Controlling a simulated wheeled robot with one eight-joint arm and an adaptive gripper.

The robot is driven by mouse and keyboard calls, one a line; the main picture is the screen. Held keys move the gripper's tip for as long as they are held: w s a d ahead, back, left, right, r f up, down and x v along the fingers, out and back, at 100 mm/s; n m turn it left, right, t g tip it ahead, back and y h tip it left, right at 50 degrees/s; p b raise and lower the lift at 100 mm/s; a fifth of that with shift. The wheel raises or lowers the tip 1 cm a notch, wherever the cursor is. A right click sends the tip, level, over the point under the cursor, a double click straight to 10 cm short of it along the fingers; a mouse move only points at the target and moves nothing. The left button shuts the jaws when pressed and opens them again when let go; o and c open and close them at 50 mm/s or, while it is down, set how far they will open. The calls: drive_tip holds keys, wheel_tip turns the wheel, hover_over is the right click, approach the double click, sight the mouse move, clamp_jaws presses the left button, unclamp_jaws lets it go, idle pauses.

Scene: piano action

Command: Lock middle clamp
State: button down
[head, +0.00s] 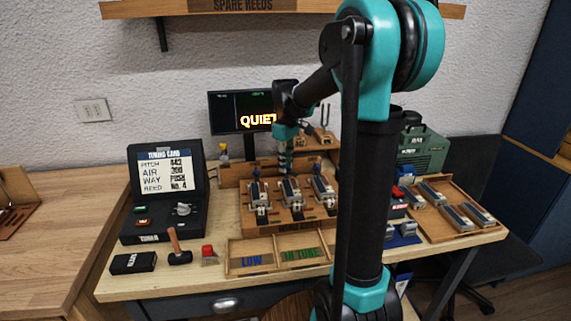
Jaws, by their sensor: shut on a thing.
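A wooden fixture (250,217) on the table holds three metal reed blocks side by side, each with a clamp. The left clamp (256,174) and the right clamp (316,169) show small dark blue tops. The middle block (291,191) sits between them. My gripper (285,172) points down at the back end of the middle block, where the middle clamp is. It is shut on the middle clamp, whose handle it mostly hides. The fingertips are small, and I cannot tell the clamp's exact position.
A wooden tray (234,262) marked LOW and IN TUNE lies in front of the fixture. A black tuner case (160,226) and a hammer (177,250) are left. A tray of reed blocks (488,233) is right. A screen (228,113) reads QUIET behind.

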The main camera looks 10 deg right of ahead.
drive_tip(key=m, duration=0.4)
drive_tip(key=shift+w+m, duration=0.1)
drive_tip(key=shift+m, duration=0.2)
drive_tip(key=shift+d+m, duration=0.15)
drive_tip(key=shift+m, duration=2.15)
drive_tip(key=c, duration=1.4)
unclamp_jaws()
wheel_tip(320, 180, up, 12)
